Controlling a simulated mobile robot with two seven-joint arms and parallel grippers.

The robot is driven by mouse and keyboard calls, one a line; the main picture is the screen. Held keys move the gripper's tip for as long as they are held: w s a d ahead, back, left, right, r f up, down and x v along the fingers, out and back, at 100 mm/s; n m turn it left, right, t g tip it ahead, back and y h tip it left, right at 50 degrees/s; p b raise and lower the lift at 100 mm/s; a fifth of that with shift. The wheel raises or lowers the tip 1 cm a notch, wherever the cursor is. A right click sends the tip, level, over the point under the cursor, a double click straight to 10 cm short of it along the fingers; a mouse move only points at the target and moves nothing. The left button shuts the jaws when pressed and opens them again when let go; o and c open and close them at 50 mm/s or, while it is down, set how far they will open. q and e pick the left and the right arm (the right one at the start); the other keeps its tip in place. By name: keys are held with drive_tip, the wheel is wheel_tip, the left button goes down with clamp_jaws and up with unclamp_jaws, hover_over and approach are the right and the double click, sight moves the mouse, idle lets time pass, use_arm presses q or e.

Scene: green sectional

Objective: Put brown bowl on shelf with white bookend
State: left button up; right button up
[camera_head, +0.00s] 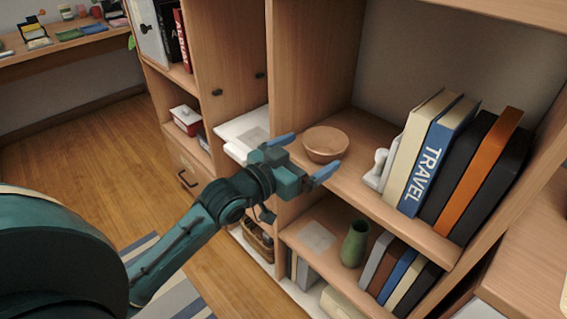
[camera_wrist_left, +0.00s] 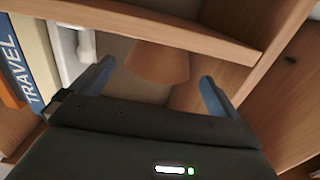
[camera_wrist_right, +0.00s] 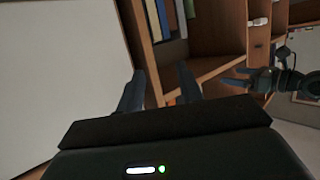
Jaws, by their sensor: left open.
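The brown bowl (camera_head: 325,144) stands upright on the upper shelf (camera_head: 358,187) of the wooden bookcase. The white bookend (camera_head: 377,168) is on the same shelf, right of the bowl and against the row of books. My left gripper (camera_head: 305,158) is open and empty, in front of the bowl. In the left wrist view the bowl (camera_wrist_left: 157,64) shows between and beyond the open fingers, and the bookend (camera_wrist_left: 78,45) is left of it. I cannot tell whether a finger touches the bowl. My right gripper (camera_wrist_right: 160,88) shows only in its own wrist view, with its fingers apart and nothing between them.
Several books (camera_head: 433,150), one marked TRAVEL, stand right of the bookend. A lower shelf holds a green vase (camera_head: 355,244) and more books (camera_head: 405,272). Upright wooden panels bound the shelf sides. Wooden floor (camera_head: 85,140) is clear at the left.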

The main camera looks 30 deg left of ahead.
use_arm(q)
drive_tip(key=v, duration=0.8)
drive_tip(key=s+d+f+g+y, duration=0.1)
drive_tip(key=s+d+f+g, duration=0.1)
drive_tip(key=s+d+f, duration=0.6)
drive_tip(key=s+f, duration=0.2)
drive_tip(key=s, duration=0.2)
drive_tip(key=shift+d+f+g, duration=0.2)
drive_tip(key=shift+f+g, duration=0.05)
drive_tip(key=shift+g, duration=0.15)
drive_tip(key=shift+s, duration=0.15)
